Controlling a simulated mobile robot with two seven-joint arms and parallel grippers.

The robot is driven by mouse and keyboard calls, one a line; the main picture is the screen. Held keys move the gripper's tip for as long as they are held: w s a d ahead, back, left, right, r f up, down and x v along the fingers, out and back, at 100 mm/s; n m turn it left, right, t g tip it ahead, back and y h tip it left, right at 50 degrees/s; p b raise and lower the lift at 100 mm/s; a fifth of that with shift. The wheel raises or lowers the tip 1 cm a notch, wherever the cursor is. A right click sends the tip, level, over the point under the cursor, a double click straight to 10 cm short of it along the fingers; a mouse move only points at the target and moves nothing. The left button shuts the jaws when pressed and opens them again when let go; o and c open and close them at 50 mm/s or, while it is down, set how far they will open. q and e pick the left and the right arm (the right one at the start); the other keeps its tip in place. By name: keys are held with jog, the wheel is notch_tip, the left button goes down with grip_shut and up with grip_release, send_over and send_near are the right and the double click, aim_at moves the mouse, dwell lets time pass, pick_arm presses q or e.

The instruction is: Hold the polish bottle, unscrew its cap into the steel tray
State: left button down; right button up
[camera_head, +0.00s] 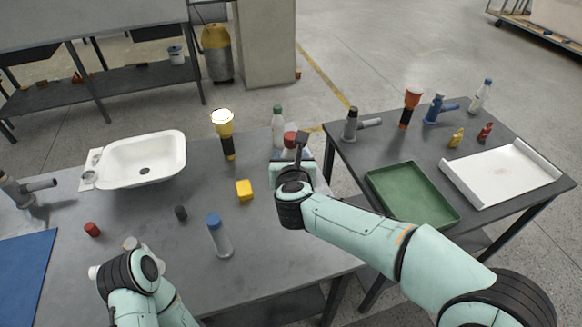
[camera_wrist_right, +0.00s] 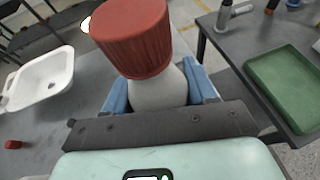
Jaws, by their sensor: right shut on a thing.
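A white bottle (camera_wrist_right: 158,90) with a ribbed red cap (camera_wrist_right: 140,36) stands between the blue fingers of my right gripper (camera_wrist_right: 160,92), which is shut on its body. The cap sits on top, clear of the fingers. In the head view the red cap (camera_head: 290,138) shows at the far edge of the grey table, partly behind my right gripper (camera_head: 303,165). My left gripper (camera_head: 113,257) is low at the left front; its fingers are not clear. I cannot make out a steel tray for certain; a pale, shallow tray (camera_head: 470,178) lies on the right table.
A green tray (camera_head: 412,194) lies beside the pale tray. A gap separates the tables.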

jog(key=shift+r, duration=0.2)
jog(key=o, duration=0.7)
jog(key=c, duration=1)
